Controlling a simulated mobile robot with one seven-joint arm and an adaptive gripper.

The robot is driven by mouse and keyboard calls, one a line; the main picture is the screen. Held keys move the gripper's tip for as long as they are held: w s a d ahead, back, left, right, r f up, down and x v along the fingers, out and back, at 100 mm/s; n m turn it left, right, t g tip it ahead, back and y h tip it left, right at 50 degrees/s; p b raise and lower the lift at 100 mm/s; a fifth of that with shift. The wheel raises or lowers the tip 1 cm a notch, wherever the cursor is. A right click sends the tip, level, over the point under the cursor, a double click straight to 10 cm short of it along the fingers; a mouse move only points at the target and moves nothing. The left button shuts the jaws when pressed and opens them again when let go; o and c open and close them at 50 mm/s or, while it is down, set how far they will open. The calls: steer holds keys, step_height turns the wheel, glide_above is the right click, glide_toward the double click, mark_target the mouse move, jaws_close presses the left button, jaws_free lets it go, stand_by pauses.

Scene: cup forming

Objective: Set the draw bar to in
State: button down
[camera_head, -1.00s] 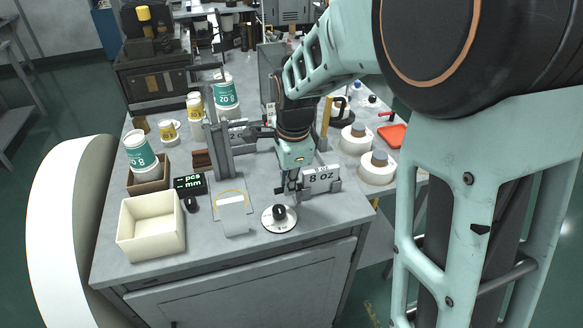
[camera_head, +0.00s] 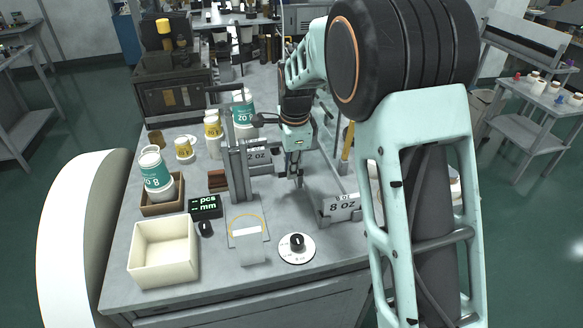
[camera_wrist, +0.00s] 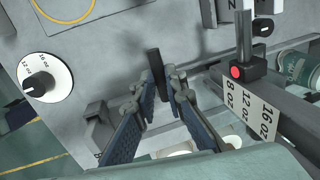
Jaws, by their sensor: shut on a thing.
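My gripper (camera_head: 296,184) is over the middle of the grey bench, right of the upright metal frame and behind the round dial. In the wrist view its blue-padded fingers (camera_wrist: 163,92) are closed around a dark, slim bar (camera_wrist: 155,64). The bar looks like the draw bar's handle, but its lower part and any in/out marking are hidden. In the head view the fingers mostly hide the bar.
The white dial (camera_head: 297,249) with a black knob is at the front. The 8 OZ block (camera_head: 341,207) stands right of my gripper. The metal frame (camera_head: 237,165) stands left. A cream bin (camera_head: 163,252) and a display (camera_head: 205,206) are further left.

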steer(key=shift+w+r, duration=0.1)
steer(key=shift+w, duration=0.1)
steer(key=c, duration=2)
jaws_free()
steer(key=shift+w+a, duration=0.1)
steer(key=shift+o, duration=0.2)
step_height(320, 180, up, 12)
steer(key=s, duration=0.2)
steer(key=shift+s+d, duration=0.2)
steer(key=shift+d, duration=0.15)
